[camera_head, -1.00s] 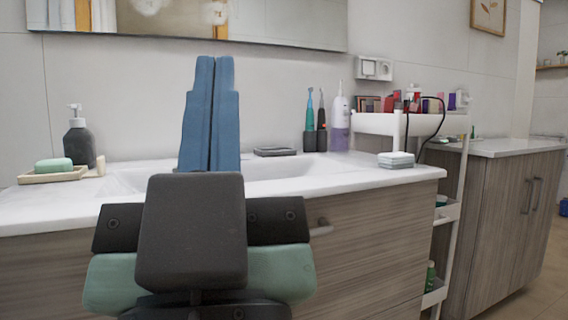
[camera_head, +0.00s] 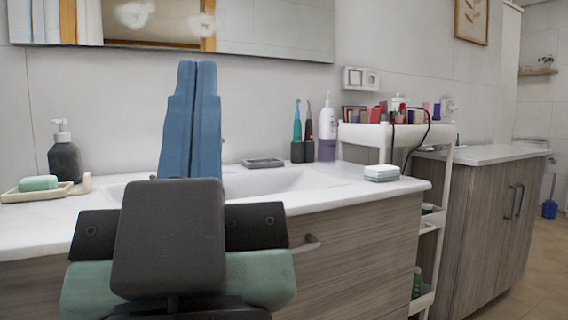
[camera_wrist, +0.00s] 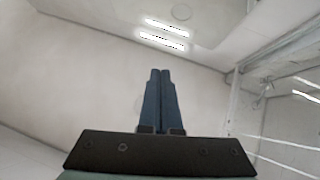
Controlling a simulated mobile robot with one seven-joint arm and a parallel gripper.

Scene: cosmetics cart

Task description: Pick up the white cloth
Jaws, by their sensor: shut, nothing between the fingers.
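A small folded white cloth stack (camera_head: 382,172) with a bluish tint lies on the right front corner of the white sink counter (camera_head: 345,189). My gripper (camera_head: 197,66) stands upright in front of the sink, left of the cloth and well apart from it. Its two blue fingers are pressed together with nothing between them. In the wrist view my gripper (camera_wrist: 160,73) points at bare wall and ceiling, and no cloth shows there. My gripper hides part of the basin.
A white cart (camera_head: 385,133) with several cosmetics stands right of the counter. A purple-white bottle (camera_head: 327,133) and toothbrushes stand behind the cloth. A dark dispenser (camera_head: 64,160) and a soap tray (camera_head: 37,193) are at left. A wooden cabinet (camera_head: 473,205) stands at right.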

